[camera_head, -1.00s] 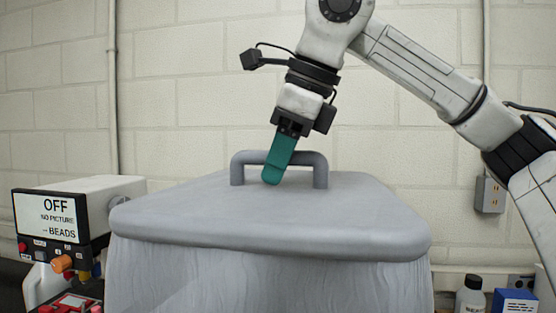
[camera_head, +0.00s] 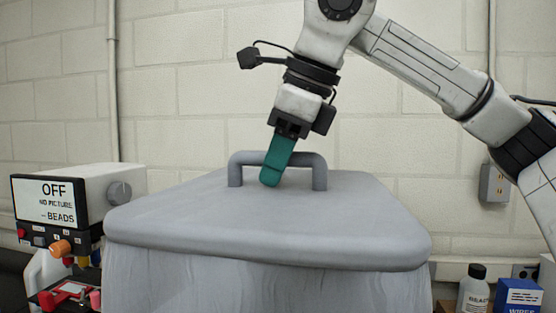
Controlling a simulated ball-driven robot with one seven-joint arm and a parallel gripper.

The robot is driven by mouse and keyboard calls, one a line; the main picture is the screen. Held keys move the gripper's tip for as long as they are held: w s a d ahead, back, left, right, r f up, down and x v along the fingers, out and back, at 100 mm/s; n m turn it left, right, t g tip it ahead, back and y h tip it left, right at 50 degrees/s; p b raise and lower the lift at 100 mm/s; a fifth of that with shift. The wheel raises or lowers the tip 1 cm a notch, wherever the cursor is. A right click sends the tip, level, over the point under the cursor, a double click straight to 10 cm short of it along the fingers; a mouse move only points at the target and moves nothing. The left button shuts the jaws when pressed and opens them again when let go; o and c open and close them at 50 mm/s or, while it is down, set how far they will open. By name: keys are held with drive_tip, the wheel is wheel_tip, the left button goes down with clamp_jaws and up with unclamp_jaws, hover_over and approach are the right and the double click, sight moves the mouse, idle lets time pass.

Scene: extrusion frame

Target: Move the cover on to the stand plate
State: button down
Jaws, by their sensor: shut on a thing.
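The cover (camera_head: 300,220) is large and grey, with a flat rounded top and folded, cloth-like sides hanging below it. It fills the lower middle of the head view. Its raised handle (camera_head: 319,172) stands at the back of the top. My gripper (camera_head: 277,165), with teal fingers, comes down from above at a slight tilt and is shut on the handle's crossbar. The lower edge of the cover is out of frame, so I cannot tell what it rests on or whether it hangs free. I cannot see the stand plate.
A boxy device with an "OFF" sign (camera_head: 58,200) stands close at the left, above red and orange parts (camera_head: 62,248). A dark-capped bottle (camera_head: 472,290) and a blue box (camera_head: 518,296) stand at the lower right. A block wall (camera_head: 190,100) with conduits is behind.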

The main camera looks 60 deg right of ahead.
drive_tip(key=c, duration=0.8)
unclamp_jaws()
drive_tip(key=b+v, duration=0.1)
drive_tip(key=v, duration=0.9)
drive_tip(key=shift+s+r, duration=0.15)
drive_tip(key=shift+r, duration=0.2)
